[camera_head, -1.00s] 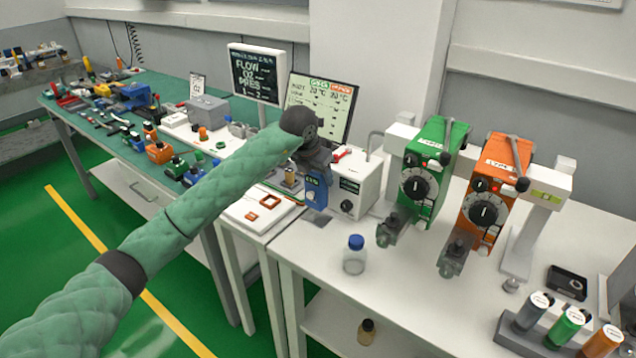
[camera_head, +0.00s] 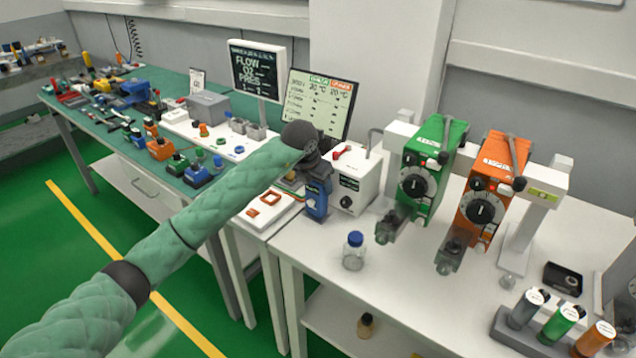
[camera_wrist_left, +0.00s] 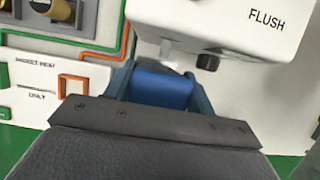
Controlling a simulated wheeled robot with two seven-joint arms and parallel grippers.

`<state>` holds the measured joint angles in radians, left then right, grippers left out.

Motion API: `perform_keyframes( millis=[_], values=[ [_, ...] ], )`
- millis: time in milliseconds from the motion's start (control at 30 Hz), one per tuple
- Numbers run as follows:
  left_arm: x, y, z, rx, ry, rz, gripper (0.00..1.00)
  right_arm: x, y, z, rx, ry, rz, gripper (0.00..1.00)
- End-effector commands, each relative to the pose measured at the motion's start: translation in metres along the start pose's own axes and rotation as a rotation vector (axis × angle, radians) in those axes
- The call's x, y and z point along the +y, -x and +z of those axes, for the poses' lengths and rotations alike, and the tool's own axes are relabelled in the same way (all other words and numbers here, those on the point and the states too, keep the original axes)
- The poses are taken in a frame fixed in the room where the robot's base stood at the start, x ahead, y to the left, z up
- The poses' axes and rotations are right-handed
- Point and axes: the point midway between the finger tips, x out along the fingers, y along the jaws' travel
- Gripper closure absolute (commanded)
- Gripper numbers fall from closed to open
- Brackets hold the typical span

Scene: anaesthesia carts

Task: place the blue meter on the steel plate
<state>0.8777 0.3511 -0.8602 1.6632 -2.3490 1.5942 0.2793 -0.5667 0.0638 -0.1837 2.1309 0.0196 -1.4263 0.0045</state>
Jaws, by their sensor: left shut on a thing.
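The blue meter (camera_head: 317,200) is upright in my left gripper (camera_head: 314,174), at the left end of the white bench and left of the white box with a black panel. My left gripper is shut on the meter's top, and the wrist hides part of the grip. In the left wrist view a blue body (camera_wrist_left: 160,88) shows just beyond the dark gripper edge. I cannot tell whether the meter touches the surface below it. I cannot make out a steel plate with certainty. My right gripper is not in view.
The white box (camera_head: 353,183) stands close right of the meter. A blue-capped glass bottle (camera_head: 354,255) stands in front. Green (camera_head: 428,175) and orange (camera_head: 487,195) vaporizers hang to the right. A white board with orange outlines (camera_head: 266,208) lies to the left. The bench front is mostly clear.

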Motion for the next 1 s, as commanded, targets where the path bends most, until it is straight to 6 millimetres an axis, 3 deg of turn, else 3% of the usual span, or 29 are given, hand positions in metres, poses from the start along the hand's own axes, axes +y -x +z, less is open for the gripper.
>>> perform_keyframes(
  millis=[333, 367, 433, 467, 867, 1000],
  values=[
    [0.000, -0.001, 0.000, -0.001, 0.000, 0.000, 0.80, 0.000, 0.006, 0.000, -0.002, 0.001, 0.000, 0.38],
    [0.000, -0.002, -0.001, 0.000, 0.000, 0.000, 0.40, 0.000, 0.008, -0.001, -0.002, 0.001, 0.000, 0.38],
    [0.000, -0.002, -0.001, 0.000, 0.000, 0.000, 0.26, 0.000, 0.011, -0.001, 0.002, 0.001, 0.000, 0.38],
    [0.000, -0.002, -0.001, 0.000, 0.000, 0.000, 0.24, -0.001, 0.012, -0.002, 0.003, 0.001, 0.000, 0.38],
    [0.000, 0.000, 0.000, 0.000, 0.000, 0.000, 0.24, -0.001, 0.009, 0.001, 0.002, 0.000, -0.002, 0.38],
    [0.001, 0.005, 0.000, -0.002, 0.000, 0.000, 0.24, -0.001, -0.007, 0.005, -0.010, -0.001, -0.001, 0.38]
  ],
)
